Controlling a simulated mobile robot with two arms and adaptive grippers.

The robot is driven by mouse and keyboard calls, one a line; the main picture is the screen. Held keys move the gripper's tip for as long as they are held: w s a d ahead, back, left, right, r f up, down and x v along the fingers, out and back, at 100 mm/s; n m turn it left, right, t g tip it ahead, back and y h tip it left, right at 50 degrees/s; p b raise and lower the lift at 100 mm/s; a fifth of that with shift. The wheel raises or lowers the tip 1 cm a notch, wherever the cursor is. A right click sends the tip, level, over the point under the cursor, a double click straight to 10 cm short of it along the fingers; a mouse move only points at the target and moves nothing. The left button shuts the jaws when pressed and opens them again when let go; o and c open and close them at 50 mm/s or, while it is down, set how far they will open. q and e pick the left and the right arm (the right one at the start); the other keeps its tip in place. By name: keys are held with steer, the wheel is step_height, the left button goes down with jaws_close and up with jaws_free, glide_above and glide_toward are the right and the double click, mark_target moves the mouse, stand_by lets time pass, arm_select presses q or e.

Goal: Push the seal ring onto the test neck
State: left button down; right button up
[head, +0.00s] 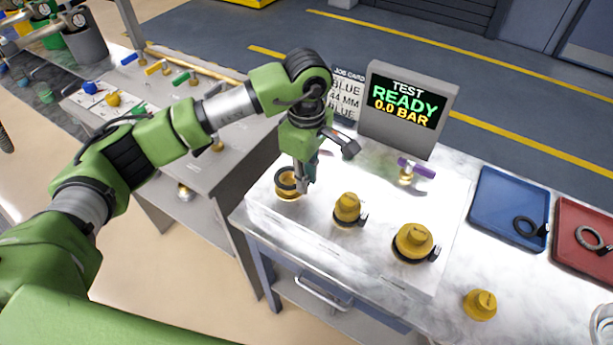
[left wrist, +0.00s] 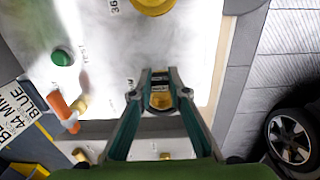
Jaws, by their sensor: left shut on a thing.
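My left gripper (head: 306,187) is shut on a black seal ring (head: 285,177) by its edge, at the left end of the white plate. The ring is at the top of the left brass neck (head: 289,194). I cannot tell whether it sits around the neck or just above it. In the left wrist view the fingertips (left wrist: 160,77) close on a small dark piece, with brass (left wrist: 160,99) right at them. A middle brass neck (head: 347,207) and a larger right one (head: 413,240) each have a black ring at the base. My right gripper is not in view.
A test display (head: 408,105) reads READY, 0.0 BAR, beside a job card (head: 346,98) reading BLUE, 44 MM. A blue tray (head: 500,190) holds a black ring; a red tray (head: 580,215) holds a grey ring. A loose brass cap (head: 480,305) stands at the front.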

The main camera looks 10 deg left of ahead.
arm_select(q)
steer(key=shift+f+b, duration=1.45)
steer(key=shift+f, duration=0.15)
steer(key=c, duration=1.9)
jaws_free()
steer(key=shift+r, duration=0.1)
step_height(320, 180, up, 12)
steer(key=shift+f, duration=0.15)
